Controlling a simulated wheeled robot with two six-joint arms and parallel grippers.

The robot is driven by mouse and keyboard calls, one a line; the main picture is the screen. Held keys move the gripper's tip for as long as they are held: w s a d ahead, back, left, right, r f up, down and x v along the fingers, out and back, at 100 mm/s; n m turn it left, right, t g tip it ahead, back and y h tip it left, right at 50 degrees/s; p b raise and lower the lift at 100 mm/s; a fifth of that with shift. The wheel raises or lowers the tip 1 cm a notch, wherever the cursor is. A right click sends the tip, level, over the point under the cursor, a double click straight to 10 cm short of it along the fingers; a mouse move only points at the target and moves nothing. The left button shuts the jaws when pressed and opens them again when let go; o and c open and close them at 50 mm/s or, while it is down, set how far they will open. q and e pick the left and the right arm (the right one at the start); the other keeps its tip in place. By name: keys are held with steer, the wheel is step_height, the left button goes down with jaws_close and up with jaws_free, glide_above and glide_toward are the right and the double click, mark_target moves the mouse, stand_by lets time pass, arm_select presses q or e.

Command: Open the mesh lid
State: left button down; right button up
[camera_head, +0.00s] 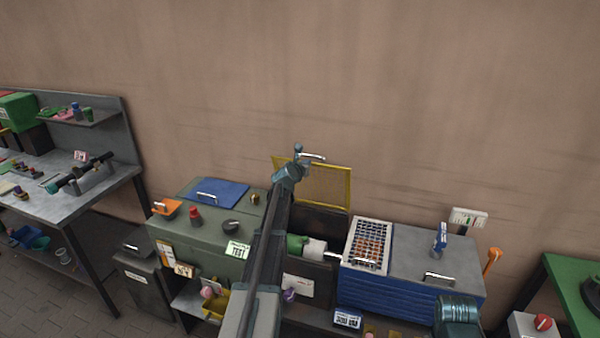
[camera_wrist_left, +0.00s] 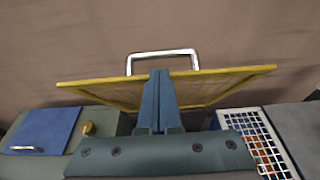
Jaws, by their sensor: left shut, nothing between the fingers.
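The mesh lid (camera_head: 330,185) is a yellow-framed mesh panel with a silver bar handle (camera_head: 313,156) on its top edge. It stands raised, nearly upright, at the back of a dark open bin (camera_head: 325,219) against the wall. In the left wrist view the lid (camera_wrist_left: 100,92) spans the middle, with the handle (camera_wrist_left: 162,53) above its upper edge. My left gripper (camera_head: 298,150) is shut and empty. Its fingertips (camera_wrist_left: 158,73) are in front of the lid, just below the handle; whether they touch it I cannot tell. My arm hides part of the bin.
A green-grey cabinet (camera_head: 210,228) with a blue panel (camera_head: 218,193) stands left of the bin. Right of it are a white grid-topped box (camera_head: 355,238) and a grey-topped blue unit (camera_head: 410,250). A green and white roll (camera_head: 314,249) lies in the bin. The wall above is clear.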

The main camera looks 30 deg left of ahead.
arm_select(q)
steer(key=w, duration=0.2)
steer(key=w+a+r+p, duration=0.1)
steer(key=w, duration=0.1)
steer(key=w+r+p, duration=0.1)
steer(key=w, duration=0.2)
steer(key=shift+a+r, duration=0.25)
steer(key=shift+a, duration=0.1)
steer(key=shift+s, duration=0.1)
steer(key=shift+s+d+r+p, duration=0.1)
steer(key=shift+s+r+p, duration=0.25)
steer(key=shift+s, duration=0.2)
steer(key=p+v, duration=0.1)
steer(key=v, duration=0.1)
steer(key=shift+s+d+r, duration=0.1)
steer(key=shift+s+r, duration=0.1)
steer(key=shift+s, duration=0.05)
steer(key=s+r+p, duration=0.3)
steer(key=r+p, duration=0.6)
steer(key=shift+s+d, duration=0.3)
steer(key=shift+d, duration=0.15)
steer(key=shift+d, duration=0.15)
